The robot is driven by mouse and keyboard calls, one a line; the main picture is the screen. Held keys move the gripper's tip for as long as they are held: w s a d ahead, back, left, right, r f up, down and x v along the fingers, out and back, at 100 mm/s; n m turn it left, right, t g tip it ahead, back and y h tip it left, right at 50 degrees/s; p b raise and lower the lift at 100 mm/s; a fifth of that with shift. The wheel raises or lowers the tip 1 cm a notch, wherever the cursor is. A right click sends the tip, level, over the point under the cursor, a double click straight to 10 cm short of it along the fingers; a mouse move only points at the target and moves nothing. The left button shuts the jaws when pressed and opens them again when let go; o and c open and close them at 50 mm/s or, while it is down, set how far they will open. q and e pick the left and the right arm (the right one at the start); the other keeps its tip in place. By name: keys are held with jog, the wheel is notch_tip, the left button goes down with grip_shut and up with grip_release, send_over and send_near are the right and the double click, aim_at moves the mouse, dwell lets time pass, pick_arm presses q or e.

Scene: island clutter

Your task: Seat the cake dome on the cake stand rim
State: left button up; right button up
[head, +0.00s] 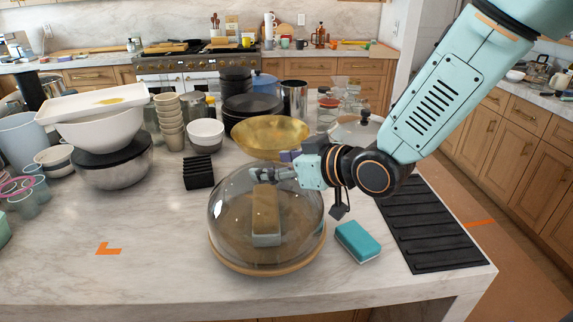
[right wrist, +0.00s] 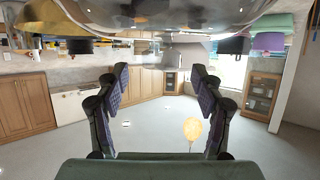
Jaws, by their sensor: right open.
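The clear glass cake dome (head: 228,215) stands over the round wooden cake stand (head: 270,271) at the front middle of the counter. The dome looks upright, with its lower edge close to the stand's rim. I cannot tell whether it sits fully on the rim. A brown and teal block shows through the glass. My right gripper (head: 268,173) is at the top of the dome, reaching in from the right; any knob there is hidden or too small to tell. In the right wrist view its fingers (right wrist: 158,85) are apart with nothing between them. My left gripper is not in view.
A teal sponge (head: 358,242) lies right of the stand, near a black ribbed mat (head: 425,225). Behind the dome are a gold bowl (head: 270,137) and a black slotted rack (head: 198,171). Bowls and cups crowd the left.

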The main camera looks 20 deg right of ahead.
jog(key=shift+v, duration=1.95)
jog(key=shift+s, duration=0.15)
